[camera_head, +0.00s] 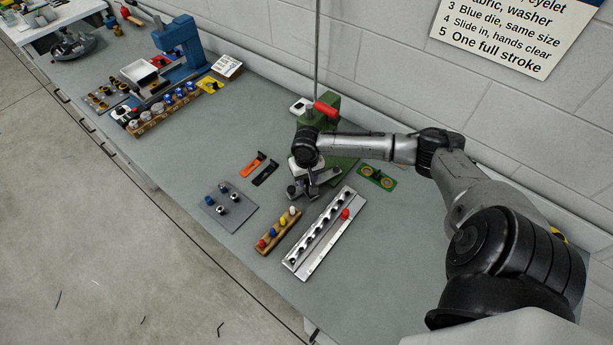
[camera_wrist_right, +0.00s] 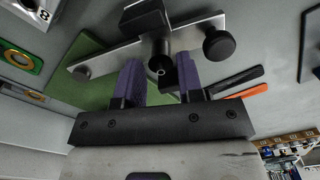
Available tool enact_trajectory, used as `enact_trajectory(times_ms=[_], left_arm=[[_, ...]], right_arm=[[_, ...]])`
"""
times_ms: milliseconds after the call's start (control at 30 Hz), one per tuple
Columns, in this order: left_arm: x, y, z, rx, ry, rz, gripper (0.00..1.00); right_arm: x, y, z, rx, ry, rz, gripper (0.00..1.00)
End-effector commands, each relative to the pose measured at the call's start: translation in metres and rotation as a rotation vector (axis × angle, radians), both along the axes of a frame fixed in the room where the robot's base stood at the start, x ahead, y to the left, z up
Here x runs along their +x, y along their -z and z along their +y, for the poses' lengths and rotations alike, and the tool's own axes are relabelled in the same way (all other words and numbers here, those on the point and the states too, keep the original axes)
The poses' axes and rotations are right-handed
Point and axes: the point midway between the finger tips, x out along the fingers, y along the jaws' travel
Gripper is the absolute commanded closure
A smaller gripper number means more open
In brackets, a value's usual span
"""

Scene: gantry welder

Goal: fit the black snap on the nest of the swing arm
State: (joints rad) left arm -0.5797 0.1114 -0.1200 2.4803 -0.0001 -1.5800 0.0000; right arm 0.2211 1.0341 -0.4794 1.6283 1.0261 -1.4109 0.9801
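My right gripper (camera_head: 306,172) is at the swing arm (camera_head: 318,186) in front of the green press (camera_head: 322,120). In the right wrist view, the purple fingertips (camera_wrist_right: 161,78) stand apart below the silver bar of the swing arm (camera_wrist_right: 115,53), which has a black knob (camera_wrist_right: 219,44) at its right end. A dark piece with a small pale ring (camera_wrist_right: 161,72) shows between the fingertips, below the bar's black central post. I cannot tell whether it is the black snap or part of the nest, nor whether the fingers grip it. My left gripper is out of view.
A silver rail (camera_head: 302,258) with several dark pieces and a red one lies in front, beside a wooden block (camera_head: 267,245) of coloured pieces. A grey plate (camera_head: 236,218), orange and black tools (camera_head: 252,163) and a green plate (camera_head: 377,177) lie around. The front-right bench is clear.

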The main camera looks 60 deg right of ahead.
Motion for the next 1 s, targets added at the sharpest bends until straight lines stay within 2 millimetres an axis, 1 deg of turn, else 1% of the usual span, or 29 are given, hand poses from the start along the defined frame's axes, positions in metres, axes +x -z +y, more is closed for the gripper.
enact_trajectory(times_ms=[167, 267, 367, 600, 800, 1000], left_arm=[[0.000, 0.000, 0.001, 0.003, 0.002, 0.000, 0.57], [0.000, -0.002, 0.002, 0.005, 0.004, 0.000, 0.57], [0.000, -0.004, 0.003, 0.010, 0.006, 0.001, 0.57], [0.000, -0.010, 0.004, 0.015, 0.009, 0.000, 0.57], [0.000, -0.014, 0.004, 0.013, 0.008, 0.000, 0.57], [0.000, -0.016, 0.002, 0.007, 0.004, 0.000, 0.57]], right_arm=[[0.000, -0.001, 0.000, 0.000, 0.000, -0.001, 0.66], [0.001, -0.008, 0.000, -0.001, 0.000, -0.002, 0.66], [0.001, -0.021, 0.000, 0.000, -0.002, -0.004, 0.66], [0.001, -0.069, 0.000, -0.001, -0.001, -0.003, 0.66], [0.001, -0.105, 0.000, -0.001, -0.001, -0.003, 0.66], [0.000, -0.128, 0.000, -0.001, -0.001, -0.002, 0.66]])
